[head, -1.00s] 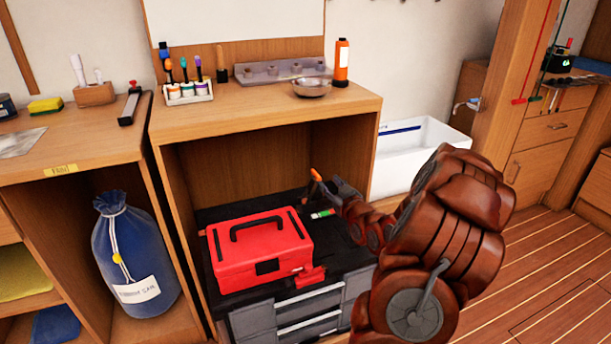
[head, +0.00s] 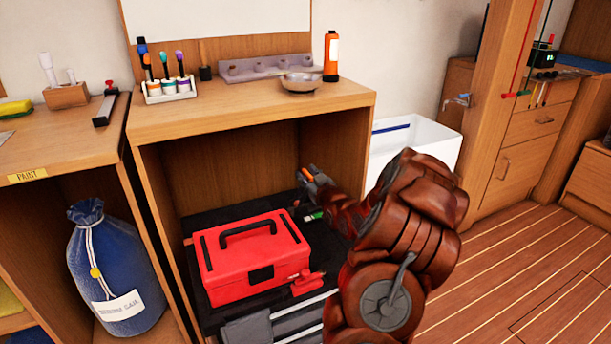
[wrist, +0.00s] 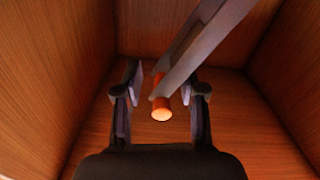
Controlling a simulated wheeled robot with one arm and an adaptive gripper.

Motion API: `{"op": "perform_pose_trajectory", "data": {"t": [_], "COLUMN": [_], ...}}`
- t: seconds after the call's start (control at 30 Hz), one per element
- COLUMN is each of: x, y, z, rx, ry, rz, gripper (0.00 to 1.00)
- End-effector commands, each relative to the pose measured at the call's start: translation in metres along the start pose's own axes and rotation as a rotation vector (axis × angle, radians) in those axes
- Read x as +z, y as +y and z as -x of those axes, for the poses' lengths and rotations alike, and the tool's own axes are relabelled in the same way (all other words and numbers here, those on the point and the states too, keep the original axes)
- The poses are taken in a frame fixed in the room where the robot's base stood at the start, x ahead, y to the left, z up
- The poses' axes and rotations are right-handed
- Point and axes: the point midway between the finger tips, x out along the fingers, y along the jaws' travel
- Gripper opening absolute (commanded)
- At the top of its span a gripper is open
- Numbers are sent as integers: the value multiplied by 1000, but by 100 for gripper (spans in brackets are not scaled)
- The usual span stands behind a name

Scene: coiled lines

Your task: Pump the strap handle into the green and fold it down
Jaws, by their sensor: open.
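The strap handle shows in the wrist view as an orange round grip (wrist: 162,104) beside a grey bar (wrist: 205,48) running to the upper right. In the head view only a bit of its orange (head: 307,173) shows by my gripper (head: 314,180), inside the cabinet behind the red toolbox. My gripper (wrist: 162,108) is open, with one finger on each side of the orange grip. I cannot tell whether either finger touches it. A small gauge with green (head: 313,216) lies below the gripper, partly hidden by my arm; its reading is too small to tell.
The red toolbox (head: 253,262) sits on the dark drawer unit just left of my arm. Cabinet walls close in at both sides. A blue bag (head: 117,270) stands at left.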

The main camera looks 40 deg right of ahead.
Motion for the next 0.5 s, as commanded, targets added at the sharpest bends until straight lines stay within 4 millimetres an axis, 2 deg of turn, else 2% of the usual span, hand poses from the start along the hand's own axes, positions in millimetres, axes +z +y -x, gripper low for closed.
{"op": "perform_pose_trajectory", "data": {"t": [0.17, 0.5], "x": [0, 0], "y": [-2, -2], "z": [-9, -11], "rx": [-3, -2], "ry": [1, 1], "rz": [-1, -1], "gripper": [40, 38]}}
